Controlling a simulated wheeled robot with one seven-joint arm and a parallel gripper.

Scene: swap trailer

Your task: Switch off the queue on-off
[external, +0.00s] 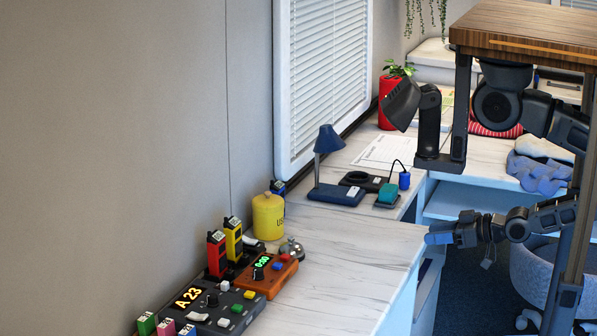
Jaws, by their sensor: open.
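The queue box is probably the dark console (222,310) with an amber "A 23" display (188,297), at the near left end of the white worktop. It has a black knob and several coloured buttons on its top; I cannot tell which is the on-off. My gripper (432,236) is by the worktop's right edge, well to the right of the console and apart from it. It is open and I see nothing between its fingers.
An orange box (266,276) with a green display stands behind the console, near red and yellow handhelds (233,239). A yellow canister (268,216) and a silver bell (292,248) are close by. A blue lamp (335,193) stands farther back. The worktop's middle (360,245) is clear.

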